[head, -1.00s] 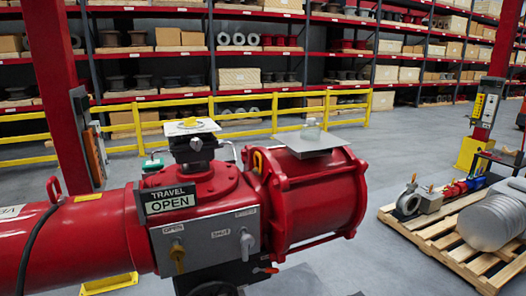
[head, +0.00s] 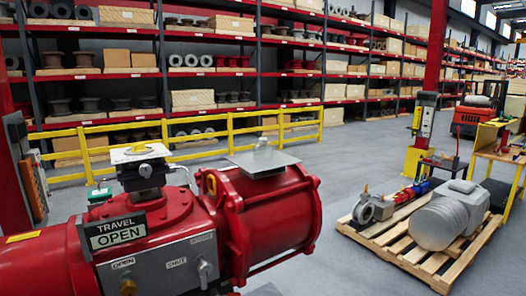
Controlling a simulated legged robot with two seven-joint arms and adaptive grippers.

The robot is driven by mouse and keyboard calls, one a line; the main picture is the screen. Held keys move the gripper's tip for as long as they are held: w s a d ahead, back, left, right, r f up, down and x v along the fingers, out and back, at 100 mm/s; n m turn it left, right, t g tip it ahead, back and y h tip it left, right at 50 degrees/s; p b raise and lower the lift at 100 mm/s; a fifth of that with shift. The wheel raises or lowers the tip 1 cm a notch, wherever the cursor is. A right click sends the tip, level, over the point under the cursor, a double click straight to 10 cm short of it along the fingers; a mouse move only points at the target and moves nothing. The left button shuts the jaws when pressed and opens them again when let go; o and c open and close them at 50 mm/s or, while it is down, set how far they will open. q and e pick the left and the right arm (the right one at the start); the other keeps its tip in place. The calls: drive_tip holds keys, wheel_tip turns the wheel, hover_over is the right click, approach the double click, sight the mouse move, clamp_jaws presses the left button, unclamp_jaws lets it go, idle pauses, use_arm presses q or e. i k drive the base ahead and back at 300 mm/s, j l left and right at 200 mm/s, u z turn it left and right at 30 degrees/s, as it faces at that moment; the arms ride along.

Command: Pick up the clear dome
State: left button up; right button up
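A small clear, whitish object that looks like the clear dome (head: 263,152) stands on a flat grey plate (head: 285,163). The plate lies on top of the ribbed red cylinder (head: 268,215) of the valve actuator, right of the picture's middle line of the actuator. The dome is small and pale here, so its exact shape is hard to tell. Left of it, a position indicator housing with a white top and a yellow piece (head: 138,150) stands on the red actuator body. Neither of my grippers is in view.
A "TRAVEL OPEN" sign (head: 118,232) and a grey panel with knobs (head: 165,268) are on the actuator's front. A wooden pallet (head: 400,250) with a grey motor (head: 447,215) stands on the right. A yellow railing (head: 210,132) and shelves are behind. Grey floor lies clear between.

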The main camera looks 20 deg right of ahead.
sight(263, 151)
drive_tip(key=i+l, duration=0.1)
drive_tip(key=l, duration=1.3)
drive_tip(key=i+z, duration=0.05)
